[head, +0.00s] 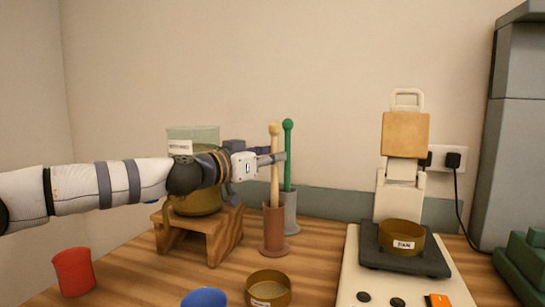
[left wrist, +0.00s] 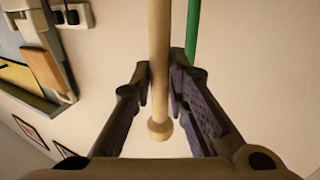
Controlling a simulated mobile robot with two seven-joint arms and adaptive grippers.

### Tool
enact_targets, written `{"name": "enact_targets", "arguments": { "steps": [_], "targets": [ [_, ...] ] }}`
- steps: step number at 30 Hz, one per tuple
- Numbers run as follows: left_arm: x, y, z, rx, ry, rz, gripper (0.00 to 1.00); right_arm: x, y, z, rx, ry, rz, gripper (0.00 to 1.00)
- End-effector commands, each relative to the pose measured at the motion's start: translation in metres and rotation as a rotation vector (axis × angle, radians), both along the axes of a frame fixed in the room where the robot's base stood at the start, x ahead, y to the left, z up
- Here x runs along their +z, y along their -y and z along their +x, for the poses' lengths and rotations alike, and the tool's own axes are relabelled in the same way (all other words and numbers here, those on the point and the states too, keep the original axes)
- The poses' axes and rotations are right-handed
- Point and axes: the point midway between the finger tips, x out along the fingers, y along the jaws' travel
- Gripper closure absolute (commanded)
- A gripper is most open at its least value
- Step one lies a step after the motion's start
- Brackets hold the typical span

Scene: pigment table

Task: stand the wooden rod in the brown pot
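The pale wooden rod (head: 275,185) stands upright with its round knob on top. Its lower end goes out of sight at the mouth of the brown pot (head: 274,230), and it looks to be inside; how deep is hidden. My left gripper (head: 272,160) reaches in from the left at the upper part of the rod, below the knob. In the left wrist view the rod (left wrist: 159,60) runs between the two fingers (left wrist: 160,85), which are close against it on both sides, so the gripper looks shut on it. My right gripper is not in view.
A green rod (head: 288,155) stands in a grey pot (head: 290,213) just behind the brown pot. A wooden stand (head: 203,228) with a brass container is on the left. A red cup (head: 73,271), a blue bowl (head: 205,298), a brass dish (head: 268,290) and a scale (head: 365,275) are nearer the front.

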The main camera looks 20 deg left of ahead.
Motion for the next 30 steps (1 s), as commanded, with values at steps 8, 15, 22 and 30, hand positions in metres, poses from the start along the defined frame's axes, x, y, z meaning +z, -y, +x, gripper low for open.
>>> {"name": "enact_targets", "arguments": {
  "steps": [8,15,22,30],
  "targets": [
    [0.001,0.0,0.0,0.0,0.0,0.0,0.67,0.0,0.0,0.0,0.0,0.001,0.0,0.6],
    [0.009,-0.008,-0.016,0.0,0.004,0.0,0.67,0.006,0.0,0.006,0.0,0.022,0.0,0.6],
    [0.015,-0.035,-0.073,0.001,0.013,-0.002,0.67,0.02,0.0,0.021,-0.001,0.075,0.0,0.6],
    [0.009,-0.052,-0.108,0.0,0.005,0.0,0.67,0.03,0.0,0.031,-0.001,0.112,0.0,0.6]
  ]
}}
